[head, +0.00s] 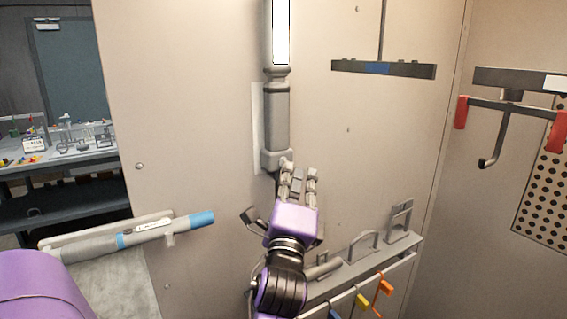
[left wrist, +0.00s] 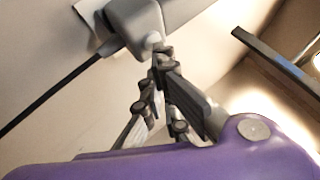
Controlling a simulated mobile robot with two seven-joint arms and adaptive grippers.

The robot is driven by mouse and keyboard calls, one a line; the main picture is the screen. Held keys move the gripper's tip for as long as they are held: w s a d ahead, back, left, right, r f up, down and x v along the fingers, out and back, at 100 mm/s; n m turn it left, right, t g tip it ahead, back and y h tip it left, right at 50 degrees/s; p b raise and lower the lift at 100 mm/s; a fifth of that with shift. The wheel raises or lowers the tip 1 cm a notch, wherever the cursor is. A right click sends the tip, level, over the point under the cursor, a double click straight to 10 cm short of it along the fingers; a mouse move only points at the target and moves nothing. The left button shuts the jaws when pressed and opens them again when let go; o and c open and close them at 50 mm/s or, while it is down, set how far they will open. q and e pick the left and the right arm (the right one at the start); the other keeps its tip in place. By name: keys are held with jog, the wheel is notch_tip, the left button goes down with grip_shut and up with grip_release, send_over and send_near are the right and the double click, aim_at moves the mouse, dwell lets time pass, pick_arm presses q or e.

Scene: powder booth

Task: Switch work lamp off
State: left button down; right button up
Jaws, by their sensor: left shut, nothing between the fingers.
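The work lamp (head: 276,118) is a vertical grey housing on the booth wall, and its tube (head: 281,35) glows bright white at the top of the head view. Its grey lower end (left wrist: 133,22) shows in the left wrist view, with a small pale knob (left wrist: 152,41) on it and a dark cable leading away. My left gripper (head: 299,170) is shut and empty, just below and right of the lamp's lower end. In the left wrist view its fingertips (left wrist: 162,57) are right by the knob; I cannot tell whether they touch it. My right gripper is not in view.
A ledge (head: 350,262) with handles and coloured tags runs low on the wall at right. A dark bar (head: 383,69) hangs at upper right, near a hook rack (head: 508,105) with red ends.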

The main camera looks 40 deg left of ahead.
pick_arm(q)
jog(key=shift+a, duration=0.15)
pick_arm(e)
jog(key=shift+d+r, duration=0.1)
pick_arm(q)
jog(key=shift+s+d, duration=0.25)
jog(key=shift+d, duration=0.4)
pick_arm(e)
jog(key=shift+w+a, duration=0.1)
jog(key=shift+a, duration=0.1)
pick_arm(q)
jog(key=s+d, duration=0.2)
jog(key=d, duration=0.3)
jog(key=shift+s+d, duration=0.15)
jog(key=shift+d, duration=0.15)
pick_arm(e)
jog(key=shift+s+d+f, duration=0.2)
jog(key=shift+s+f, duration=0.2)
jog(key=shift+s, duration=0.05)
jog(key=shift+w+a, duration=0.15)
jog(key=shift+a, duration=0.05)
